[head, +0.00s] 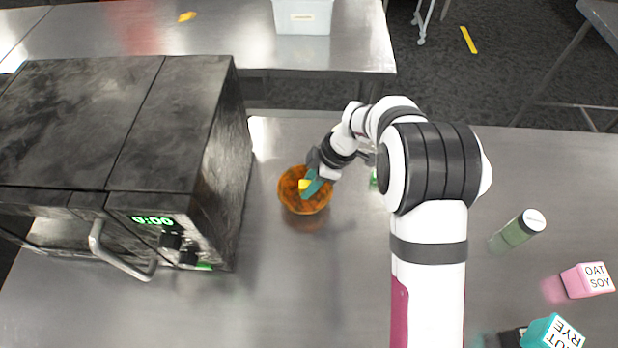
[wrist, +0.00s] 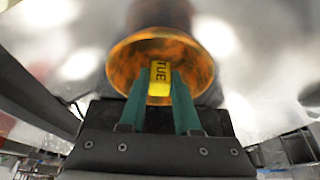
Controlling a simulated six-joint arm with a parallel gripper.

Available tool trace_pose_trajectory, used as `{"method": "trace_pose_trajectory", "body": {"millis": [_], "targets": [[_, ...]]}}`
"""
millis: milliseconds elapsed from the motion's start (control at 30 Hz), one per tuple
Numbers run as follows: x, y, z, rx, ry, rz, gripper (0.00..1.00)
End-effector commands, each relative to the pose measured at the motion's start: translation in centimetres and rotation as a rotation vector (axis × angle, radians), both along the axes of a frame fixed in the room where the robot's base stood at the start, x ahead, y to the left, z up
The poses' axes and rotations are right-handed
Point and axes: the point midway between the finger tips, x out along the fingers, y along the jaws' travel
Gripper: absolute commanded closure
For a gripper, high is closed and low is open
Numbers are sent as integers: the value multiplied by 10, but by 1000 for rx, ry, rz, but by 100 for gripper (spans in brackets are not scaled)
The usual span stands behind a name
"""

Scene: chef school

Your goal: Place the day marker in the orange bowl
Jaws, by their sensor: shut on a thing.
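The orange bowl (head: 291,203) stands on the steel table to the right of the dark oven in the head view. Its orange, dark-streaked inside fills the upper middle of the wrist view (wrist: 122,65). The day marker (wrist: 160,77) is a small yellow block with "TUE" on it. My gripper (wrist: 158,95) has green fingers and is shut on the marker, one finger on each side. In the head view the yellow marker (head: 304,184) and my fingers (head: 314,187) overlap the bowl's opening. I cannot tell how far the marker is below the rim, or whether it touches the bowl.
A black oven (head: 120,130) with a handle stands close on the left. A green jar (head: 518,230), a pink box (head: 588,280) and a teal box (head: 552,332) are at the right. A white bin (head: 303,16) is on the back table. The table in front of the bowl is clear.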

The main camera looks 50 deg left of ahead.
Motion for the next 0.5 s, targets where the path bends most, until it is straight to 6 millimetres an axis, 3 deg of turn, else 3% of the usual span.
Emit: {"method": "trace_pose_trajectory", "body": {"millis": [133, 167, 333, 500], "targets": [[0, 0, 0, 0, 0, 0, 100], [0, 0, 0, 0, 0, 0, 65], [0, 0, 0, 0, 0, 0, 35], [0, 0, 0, 0, 0, 0, 34]]}}
